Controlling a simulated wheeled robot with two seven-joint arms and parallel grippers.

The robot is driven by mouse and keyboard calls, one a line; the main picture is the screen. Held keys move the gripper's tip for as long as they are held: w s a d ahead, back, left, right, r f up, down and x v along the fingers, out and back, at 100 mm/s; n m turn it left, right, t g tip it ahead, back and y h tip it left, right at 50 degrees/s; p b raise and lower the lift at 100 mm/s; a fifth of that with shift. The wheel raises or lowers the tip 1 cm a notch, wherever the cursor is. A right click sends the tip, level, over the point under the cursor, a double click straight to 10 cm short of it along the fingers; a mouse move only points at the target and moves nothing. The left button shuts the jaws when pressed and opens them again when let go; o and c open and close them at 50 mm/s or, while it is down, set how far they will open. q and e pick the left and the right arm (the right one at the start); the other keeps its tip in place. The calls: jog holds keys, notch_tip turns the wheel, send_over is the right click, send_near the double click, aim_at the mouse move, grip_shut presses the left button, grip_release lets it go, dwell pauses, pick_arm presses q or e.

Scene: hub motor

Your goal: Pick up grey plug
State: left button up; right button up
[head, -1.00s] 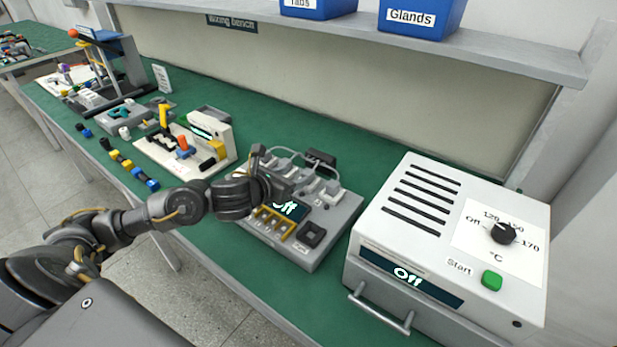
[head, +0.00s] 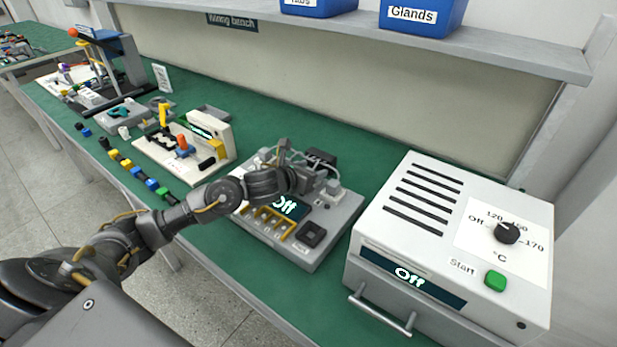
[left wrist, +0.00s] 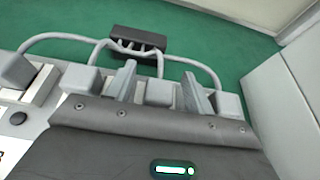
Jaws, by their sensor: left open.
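Several grey plugs with grey cables stand in a row along the back of a grey test unit (head: 318,262). In the left wrist view, one grey plug (left wrist: 160,92) shows between the two fingers of my left gripper (left wrist: 160,88). The gripper is open, and gaps show on both sides of that plug. Another plug (left wrist: 82,78) is left of the fingers, one (left wrist: 228,106) is right of them, and one (left wrist: 15,70) is at the far left. In the head view, my left gripper (head: 312,168) is over the unit's back and hides some plugs. My right gripper is out of view.
A black cable block (left wrist: 138,40) sits behind the plugs. A white oven-like box (head: 440,240) stands close on the right. A white fixture (head: 190,150) stands left on the green bench. A shelf (head: 350,42) with blue bins runs above the back.

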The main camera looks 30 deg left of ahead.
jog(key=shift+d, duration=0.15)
pick_arm(q)
jog(key=shift+c, duration=1)
jog(key=c, duration=0.8)
jog(key=shift+r, duration=0.15)
jog(key=shift+c, duration=0.2)
jog(key=shift+r, duration=0.2)
jog(key=r, duration=0.2)
jog(key=r+p, duration=0.1)
jog(key=shift+s+a+r, duration=0.1)
jog(key=shift+s+r, duration=0.15)
jog(key=w+a+r+p+v, duration=0.1)
jog(key=r+p+v, duration=0.1)
jog(key=v, duration=1.3)
jog(key=shift+s+a+r+p, duration=0.2)
jog(key=shift+a+r+p, duration=0.15)
jog(key=shift+a+r, duration=0.05)
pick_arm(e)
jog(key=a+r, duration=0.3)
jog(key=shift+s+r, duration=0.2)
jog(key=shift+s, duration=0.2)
